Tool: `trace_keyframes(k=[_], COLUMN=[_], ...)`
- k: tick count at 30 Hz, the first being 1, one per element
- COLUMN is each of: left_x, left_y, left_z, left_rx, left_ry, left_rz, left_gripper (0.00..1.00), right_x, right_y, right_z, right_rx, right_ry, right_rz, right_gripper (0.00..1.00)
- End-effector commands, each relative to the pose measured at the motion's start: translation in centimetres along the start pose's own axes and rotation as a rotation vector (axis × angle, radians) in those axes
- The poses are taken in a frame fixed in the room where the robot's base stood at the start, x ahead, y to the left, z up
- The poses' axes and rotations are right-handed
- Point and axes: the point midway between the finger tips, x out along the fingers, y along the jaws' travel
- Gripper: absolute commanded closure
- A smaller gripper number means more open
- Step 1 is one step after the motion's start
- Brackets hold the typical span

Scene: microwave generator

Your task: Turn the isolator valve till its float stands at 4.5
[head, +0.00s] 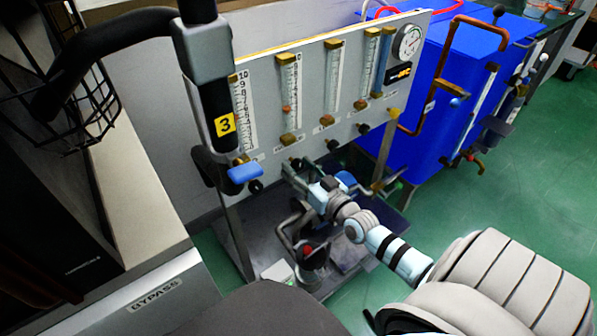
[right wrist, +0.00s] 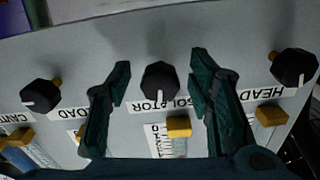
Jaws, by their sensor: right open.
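The isolator valve is a black hexagonal knob (right wrist: 160,82) with a white mark, above the upside-down ISOLATOR label in the right wrist view. My right gripper (right wrist: 160,74) is open, with one finger on each side of this knob and a visible gap to both. In the head view my right gripper (head: 292,172) is at the panel's lower edge and covers part of the knob's area. The isolator tube (head: 289,85) is second from the left, with an orange float (head: 287,109) somewhat below mid-height. Its exact reading is too small to tell. My left gripper is not in view.
The LOAD knob (right wrist: 41,95) and HEAD knob (right wrist: 294,68) flank the isolator knob. A black upright part with a yellow "3" label (head: 225,124) and a blue piece (head: 245,172) stands before the panel's left side. A blue cabinet (head: 465,60) is at right.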

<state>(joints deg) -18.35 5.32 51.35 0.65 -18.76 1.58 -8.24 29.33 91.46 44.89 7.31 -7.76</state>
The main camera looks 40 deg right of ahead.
Motion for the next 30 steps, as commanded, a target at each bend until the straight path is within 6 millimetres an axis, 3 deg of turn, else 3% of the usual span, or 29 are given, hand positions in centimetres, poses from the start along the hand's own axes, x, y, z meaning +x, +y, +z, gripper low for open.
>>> trace_keyframes(k=[8, 17, 18, 29, 30], left_x=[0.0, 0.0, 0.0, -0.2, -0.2], left_y=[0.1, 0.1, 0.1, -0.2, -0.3], left_z=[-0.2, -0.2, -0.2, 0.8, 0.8], left_rx=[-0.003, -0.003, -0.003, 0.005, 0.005], left_ry=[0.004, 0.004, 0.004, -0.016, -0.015], left_rz=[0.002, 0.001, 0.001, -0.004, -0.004], left_gripper=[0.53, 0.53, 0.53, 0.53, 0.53], right_x=[0.3, 0.3, 0.3, 0.3, 0.3], right_y=[0.0, 0.0, 0.0, 0.0, 0.0], right_z=[-0.1, 0.0, 0.0, 0.0, 0.0], right_rx=[0.0, 0.001, 0.0, -0.061, -0.061], right_ry=[-0.002, -0.002, -0.002, -0.002, -0.002], right_rz=[0.0, 0.0, 0.0, 0.0, 0.0], right_gripper=[0.53, 0.99, 1.0, 1.0, 0.68])
